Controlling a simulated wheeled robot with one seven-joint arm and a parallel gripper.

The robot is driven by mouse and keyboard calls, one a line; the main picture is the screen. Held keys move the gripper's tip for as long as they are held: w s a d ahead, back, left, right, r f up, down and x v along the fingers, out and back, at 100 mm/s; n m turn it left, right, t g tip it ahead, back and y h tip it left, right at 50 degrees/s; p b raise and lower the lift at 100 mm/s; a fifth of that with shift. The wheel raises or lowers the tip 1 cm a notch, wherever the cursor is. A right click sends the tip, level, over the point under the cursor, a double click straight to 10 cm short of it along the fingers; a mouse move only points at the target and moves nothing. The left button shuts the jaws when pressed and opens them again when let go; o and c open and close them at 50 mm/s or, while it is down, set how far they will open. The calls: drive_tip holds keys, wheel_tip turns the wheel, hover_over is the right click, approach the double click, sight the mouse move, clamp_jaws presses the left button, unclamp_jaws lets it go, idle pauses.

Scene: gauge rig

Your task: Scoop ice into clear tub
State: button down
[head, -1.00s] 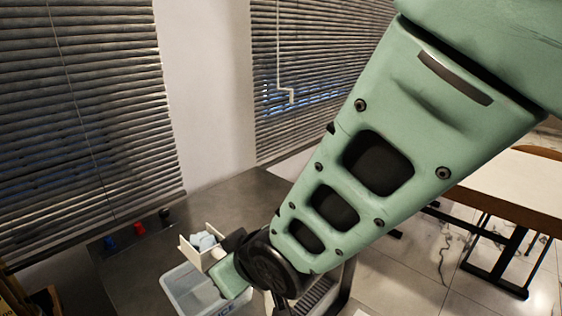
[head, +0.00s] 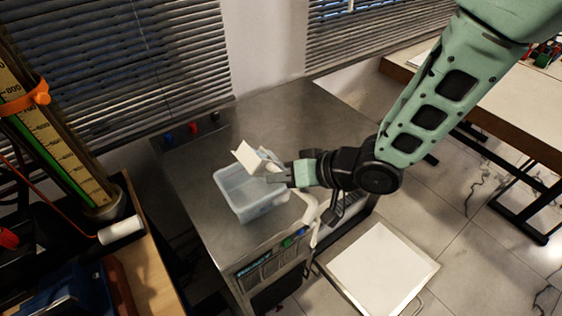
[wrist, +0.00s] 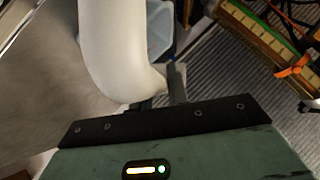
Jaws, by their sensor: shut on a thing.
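A white scoop (head: 245,158) is tilted above the far right rim of the clear tub (head: 257,211). My gripper (head: 286,175) is shut on the scoop, over the tub's right side. In the wrist view, a large pale curved shape (wrist: 110,45), apparently the scoop's handle, rises from my gripper (wrist: 163,95) and hides much of the view. A strip of the tub (wrist: 160,30) shows behind it.
The steel counter (head: 190,165) has bare room around the tub. Blue, red and black small items (head: 193,127) sit at its back left. A pale curved part (head: 313,215) shows at its front right. A tall gauge (head: 60,140) stands at far left. A white-topped platform (head: 383,265) is on the floor.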

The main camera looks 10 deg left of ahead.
drive_tip(key=shift+w+d+f+m+g+y+p, duration=0.15)
drive_tip(key=shift+f+m+g+y+p, duration=0.2)
drive_tip(key=shift+m+g+y, duration=0.2)
drive_tip(key=shift+w+d+f+m+g+y+p, duration=0.1)
drive_tip(key=shift+f+m+g+y+p, duration=0.25)
drive_tip(key=shift+y, duration=0.3)
drive_tip(key=shift+f+m+g+y+b, duration=0.25)
drive_tip(key=shift+m+y+b, duration=0.15)
drive_tip(key=shift+y, duration=0.2)
drive_tip(key=shift+f+m+g+y+b, duration=0.15)
drive_tip(key=shift+m+g+y+b, duration=0.1)
drive_tip(key=shift+m+y, duration=0.3)
drive_tip(key=shift+w, duration=0.1)
